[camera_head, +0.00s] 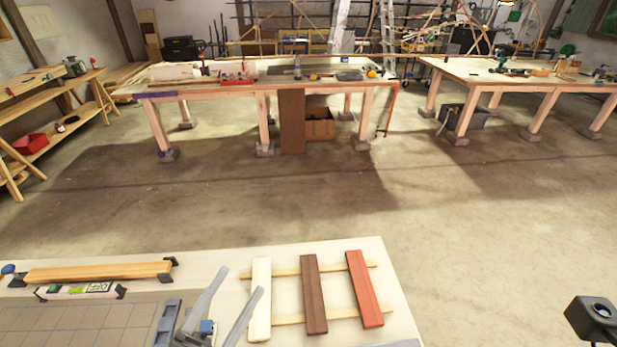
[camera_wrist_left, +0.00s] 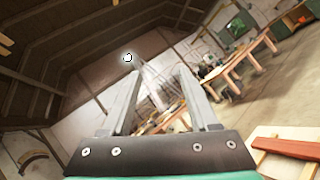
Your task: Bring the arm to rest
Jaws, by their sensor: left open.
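My left gripper (camera_head: 240,281) is at the front of the near table in the head view. Its two grey fingers are apart with nothing between them, and they point up and away. In the left wrist view the gripper (camera_wrist_left: 156,72) is also open and empty, facing the far room and roof. Right of it lie a cream lath (camera_head: 261,300), a dark brown lath (camera_head: 314,295) and a red lath (camera_head: 364,290), resting across two thin wooden strips (camera_head: 285,271). The right finger appears close to the cream lath; I cannot tell whether they touch. My right gripper is not visible.
On the near table (camera_head: 215,258), a wooden bar (camera_head: 98,272) lies between dark end blocks at left, behind a grey gridded mat (camera_head: 85,325). A dark device (camera_head: 594,320) is at lower right. Workbenches (camera_head: 215,92) stand far back, across open floor.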

